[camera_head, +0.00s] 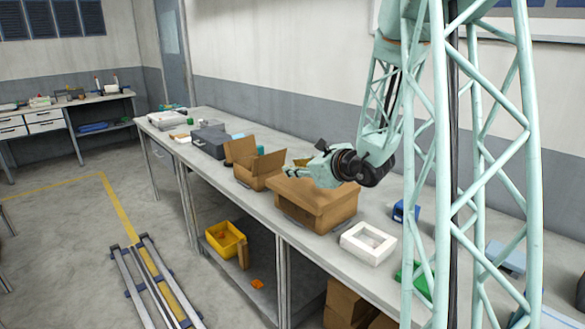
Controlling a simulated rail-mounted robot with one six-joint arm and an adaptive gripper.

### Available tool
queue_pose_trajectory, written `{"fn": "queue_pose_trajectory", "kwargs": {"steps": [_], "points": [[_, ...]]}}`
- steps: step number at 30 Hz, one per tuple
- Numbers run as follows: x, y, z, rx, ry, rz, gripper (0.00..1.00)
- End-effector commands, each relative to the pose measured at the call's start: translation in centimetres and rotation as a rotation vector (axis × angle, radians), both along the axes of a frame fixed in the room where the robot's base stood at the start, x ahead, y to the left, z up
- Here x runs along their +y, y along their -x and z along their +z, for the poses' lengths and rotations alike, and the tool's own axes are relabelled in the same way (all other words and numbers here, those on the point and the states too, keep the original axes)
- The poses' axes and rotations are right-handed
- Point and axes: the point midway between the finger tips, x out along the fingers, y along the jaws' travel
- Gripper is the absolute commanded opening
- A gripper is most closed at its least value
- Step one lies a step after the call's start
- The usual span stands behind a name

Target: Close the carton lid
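Two brown cardboard cartons stand side by side on the long workbench. The nearer, larger carton (322,212) has a broad, nearly flat top lid (308,193) that overhangs its front side. Whether that lid is fully down is unclear. The farther, smaller carton (252,179) has flaps standing up and its top is open. My gripper (297,171) is at the larger carton's top, on its back-left side, pointing left. Whether it touches the lid is unclear. Its fingers are small and overlap in view, so I cannot tell their opening. Nothing is visibly held.
A white open box (368,243) stands right of the larger carton, with a blue item (404,211) behind it. A dark grey case (210,140) is farther left on the bench. A yellow bin (226,238) sits on the lower shelf. The wall runs close behind the bench.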

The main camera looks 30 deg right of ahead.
Motion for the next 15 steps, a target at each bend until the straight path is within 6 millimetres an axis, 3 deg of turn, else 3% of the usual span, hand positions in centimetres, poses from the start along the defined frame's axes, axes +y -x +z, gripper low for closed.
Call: {"fn": "queue_pose_trajectory", "kwargs": {"steps": [15], "points": [[0.02, 0.19, 0.14, -0.001, 0.0, 0.0, 0.3]]}}
